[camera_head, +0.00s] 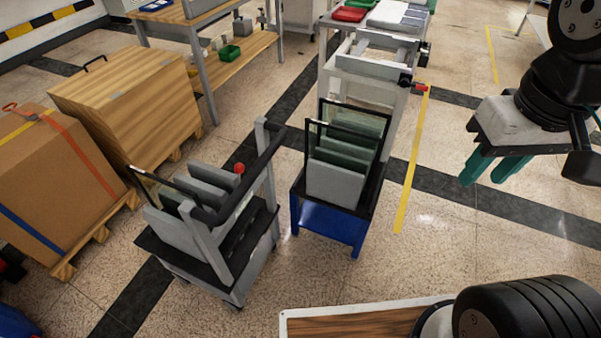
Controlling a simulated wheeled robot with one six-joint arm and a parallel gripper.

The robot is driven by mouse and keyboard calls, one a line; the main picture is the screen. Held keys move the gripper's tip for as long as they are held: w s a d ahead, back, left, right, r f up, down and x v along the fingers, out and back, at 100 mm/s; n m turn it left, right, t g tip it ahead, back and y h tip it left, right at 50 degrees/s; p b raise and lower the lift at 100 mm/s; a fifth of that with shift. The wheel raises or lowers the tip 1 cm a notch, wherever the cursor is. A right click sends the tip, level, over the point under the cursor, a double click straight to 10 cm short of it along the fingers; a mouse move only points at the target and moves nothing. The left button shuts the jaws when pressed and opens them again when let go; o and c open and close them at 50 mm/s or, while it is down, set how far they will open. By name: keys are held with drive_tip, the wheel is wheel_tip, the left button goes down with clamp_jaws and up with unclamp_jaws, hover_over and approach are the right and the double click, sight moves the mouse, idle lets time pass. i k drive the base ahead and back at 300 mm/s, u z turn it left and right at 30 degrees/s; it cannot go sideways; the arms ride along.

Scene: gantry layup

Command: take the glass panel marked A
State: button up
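Several panels stand on edge in a blue-legged rack (326,224) at the centre. They include dark-framed clear glass (352,118), greenish glass panels (352,143) and a grey panel (335,185) at the front. A wheeled cart (190,268) to the left also holds upright grey panels and a dark-framed glass panel. I cannot make out a letter A on any panel. My gripper (482,182) hangs at the upper right, to the right of the blue rack. Its two teal fingers are apart with nothing between them.
A cardboard box (50,185) and a wooden crate (130,100) stand on pallets at left. A workbench (240,55) is behind them. A grey frame table (375,70) stands just behind the rack.

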sight(346, 148)
drive_tip(key=u, duration=0.1)
drive_tip(key=i, duration=0.95)
drive_tip(key=k, duration=0.45)
drive_tip(key=z, duration=2.45)
drive_tip(key=i, duration=1.75)
drive_tip(key=u, duration=3.35)
drive_tip(key=i, duration=0.5)
drive_tip(key=z, duration=0.05)
